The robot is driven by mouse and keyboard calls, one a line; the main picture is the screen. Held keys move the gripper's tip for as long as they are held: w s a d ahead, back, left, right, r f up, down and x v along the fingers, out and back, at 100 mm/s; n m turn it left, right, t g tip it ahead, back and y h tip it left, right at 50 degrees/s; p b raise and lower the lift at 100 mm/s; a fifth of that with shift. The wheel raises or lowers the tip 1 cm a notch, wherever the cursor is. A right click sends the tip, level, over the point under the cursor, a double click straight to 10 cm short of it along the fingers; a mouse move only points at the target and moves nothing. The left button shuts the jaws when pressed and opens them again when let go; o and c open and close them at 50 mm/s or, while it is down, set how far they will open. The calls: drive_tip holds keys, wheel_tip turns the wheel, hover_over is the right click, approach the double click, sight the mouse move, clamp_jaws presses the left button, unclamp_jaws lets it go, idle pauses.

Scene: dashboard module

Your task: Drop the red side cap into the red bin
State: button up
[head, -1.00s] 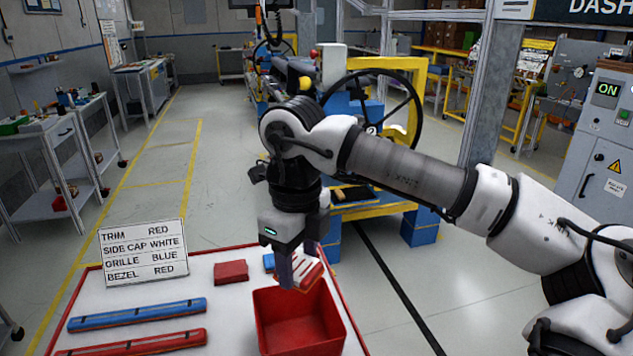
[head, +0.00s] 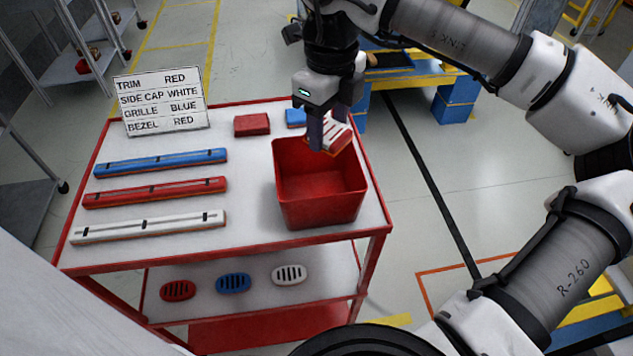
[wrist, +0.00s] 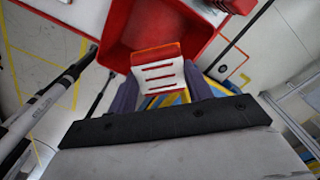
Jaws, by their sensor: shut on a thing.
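My gripper (head: 328,132) is shut on a slotted piece (head: 338,136) with a white face and red edges. In the wrist view the piece (wrist: 158,76) sits between the fingers, with its red-orange end pointing toward the bin. The open red bin (head: 320,205) stands on the cart's right side and looks empty inside. The held piece is at the bin's back right rim; its exact height above the rim is hard to tell. A plain red block (head: 252,125) lies on the cart behind the bin. I cannot tell whether the held piece counts as the red side cap.
A blue block (head: 296,117) lies behind the bin. Blue (head: 160,162), red (head: 155,192) and white (head: 150,227) strips lie at left on the cart (head: 250,236). A sign (head: 162,101) stands at back left. Oval grilles (head: 233,283) are on the lower shelf.

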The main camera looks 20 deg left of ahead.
drive_tip(key=shift+s, duration=0.15)
drive_tip(key=o, duration=1)
wheel_tip(320, 180, up, 14)
drive_tip(key=shift+f+b, duration=0.1)
drive_tip(key=shift+b, duration=0.75)
